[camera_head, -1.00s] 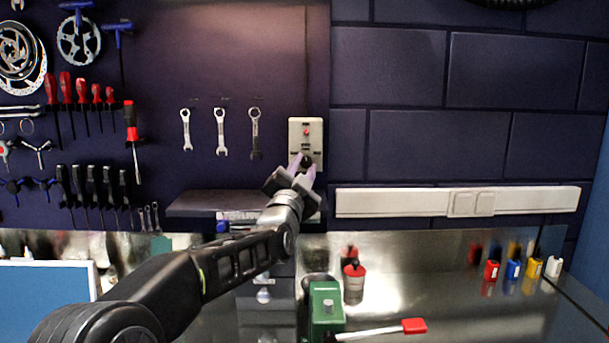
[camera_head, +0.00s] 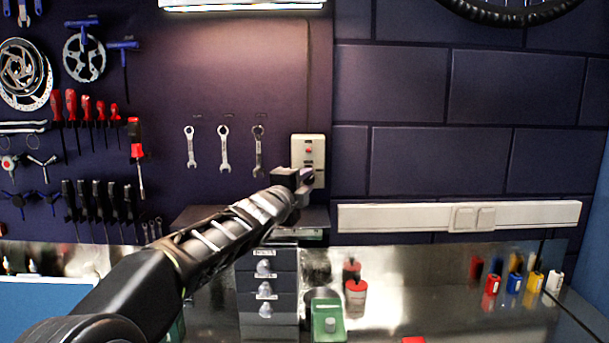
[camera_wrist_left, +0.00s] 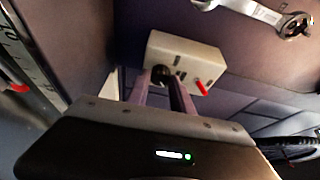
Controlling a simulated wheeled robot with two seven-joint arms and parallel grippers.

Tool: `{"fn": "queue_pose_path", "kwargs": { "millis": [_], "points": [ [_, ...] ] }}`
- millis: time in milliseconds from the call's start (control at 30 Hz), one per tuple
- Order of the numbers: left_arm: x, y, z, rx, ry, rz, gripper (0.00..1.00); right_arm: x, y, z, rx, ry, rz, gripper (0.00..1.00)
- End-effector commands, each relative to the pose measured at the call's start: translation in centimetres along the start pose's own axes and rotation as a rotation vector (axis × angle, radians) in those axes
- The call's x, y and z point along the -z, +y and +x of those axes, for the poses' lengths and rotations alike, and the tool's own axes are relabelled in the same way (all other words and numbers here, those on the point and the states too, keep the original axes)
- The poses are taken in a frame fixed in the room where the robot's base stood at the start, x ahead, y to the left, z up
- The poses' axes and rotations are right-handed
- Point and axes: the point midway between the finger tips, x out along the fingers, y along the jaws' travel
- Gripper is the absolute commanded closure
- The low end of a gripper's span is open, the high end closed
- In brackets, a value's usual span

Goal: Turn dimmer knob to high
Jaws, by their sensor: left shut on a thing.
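The dimmer is a pale box (camera_head: 308,150) on the wall, with a small red part near its upper middle in the head view. My left gripper (camera_head: 304,181) is at the lower part of this box and hides the knob there. In the left wrist view the box (camera_wrist_left: 199,60) lies ahead of my left gripper (camera_wrist_left: 165,84). Its two purple fingers are shut on the dark knob (camera_wrist_left: 161,73). A red lever (camera_wrist_left: 201,87) shows on the box beside it. The knob's setting cannot be read. My right gripper is not in view.
Several wrenches (camera_head: 222,148) hang left of the box. A shelf (camera_head: 195,216) juts out below it. A white socket strip (camera_head: 400,217) runs along the wall to the right. Drawers (camera_head: 268,290), a green object (camera_head: 328,318) and a red-topped bottle (camera_head: 355,296) stand below.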

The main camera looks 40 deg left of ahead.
Motion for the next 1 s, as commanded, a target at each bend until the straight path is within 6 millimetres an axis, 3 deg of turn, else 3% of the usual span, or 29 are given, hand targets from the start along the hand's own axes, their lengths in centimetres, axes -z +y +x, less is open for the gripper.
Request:
{"fn": "queue_pose_path", "kwargs": {
  "millis": [133, 633, 667, 900, 1000],
  "points": [
    [0.05, -0.15, 0.02, -0.021, 0.001, 0.046, 1.00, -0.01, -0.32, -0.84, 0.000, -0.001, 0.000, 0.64],
    [0.12, 0.07, 0.03, -0.030, 0.002, 0.070, 1.00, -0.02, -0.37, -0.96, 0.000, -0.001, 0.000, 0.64],
    [0.13, 0.07, 0.03, -0.030, 0.002, 0.070, 0.71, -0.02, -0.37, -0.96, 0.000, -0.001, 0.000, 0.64],
    [0.10, 0.00, 0.02, -0.029, 0.002, 0.069, 0.52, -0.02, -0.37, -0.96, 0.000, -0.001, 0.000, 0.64],
    [0.08, -0.02, 0.01, -0.029, 0.002, 0.069, 0.51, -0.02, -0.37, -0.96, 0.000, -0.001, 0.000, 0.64]
  ]
}}
